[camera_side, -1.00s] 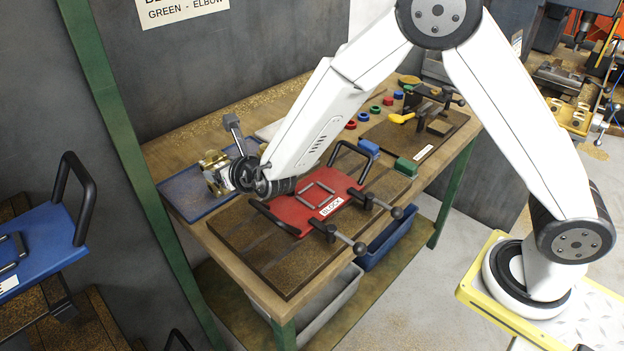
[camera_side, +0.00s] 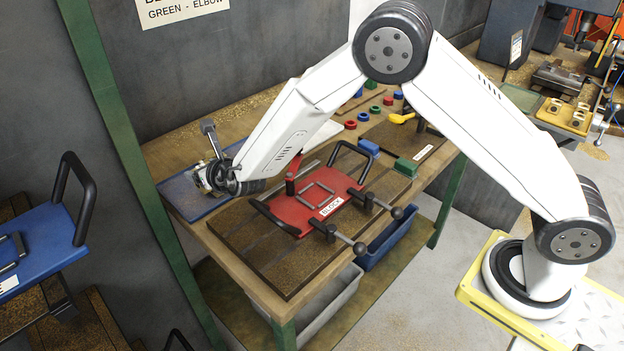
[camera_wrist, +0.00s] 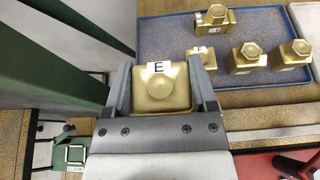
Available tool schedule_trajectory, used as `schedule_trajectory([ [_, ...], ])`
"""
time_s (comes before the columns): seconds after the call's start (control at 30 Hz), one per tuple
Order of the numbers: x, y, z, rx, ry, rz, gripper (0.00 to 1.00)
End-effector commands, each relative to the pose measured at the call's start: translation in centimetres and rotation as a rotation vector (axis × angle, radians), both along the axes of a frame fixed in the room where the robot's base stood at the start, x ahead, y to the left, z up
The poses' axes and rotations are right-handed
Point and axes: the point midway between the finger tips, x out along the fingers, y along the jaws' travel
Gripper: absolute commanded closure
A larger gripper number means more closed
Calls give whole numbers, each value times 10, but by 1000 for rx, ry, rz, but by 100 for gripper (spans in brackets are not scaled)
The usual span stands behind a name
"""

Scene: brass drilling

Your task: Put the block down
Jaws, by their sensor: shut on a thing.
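A brass block (camera_wrist: 165,95) with a round boss and a white label "E" sits between the two grey fingers of my gripper (camera_wrist: 160,66), shut on it. In the side view my gripper (camera_side: 214,178) is at the left end of the bench, over or beside the blue tray (camera_side: 181,194). The block is mostly hidden there. In the wrist view the blue tray (camera_wrist: 160,34) lies ahead and to the right. I cannot tell whether the block touches a surface.
Several brass pieces with hex tops (camera_wrist: 247,55) stand on the tray, right of the held block. The red "BLOCK" jig (camera_side: 313,208) with black handles and clamps sits on the bench to the right. A green post (camera_side: 118,130) stands at the left.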

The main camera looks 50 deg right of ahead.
Motion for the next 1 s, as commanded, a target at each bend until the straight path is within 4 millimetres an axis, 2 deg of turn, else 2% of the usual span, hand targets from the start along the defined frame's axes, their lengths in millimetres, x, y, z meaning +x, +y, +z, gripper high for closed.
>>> schedule_trajectory([
  [0.27, 29, 7, -11, 1, -6, -1, 100],
  [0.6, 54, 13, -42, 1, -6, -3, 100],
  [0.8, 64, 16, -55, 1, -5, -1, 100],
  [1.0, 68, 17, -59, 1, -6, -2, 100],
])
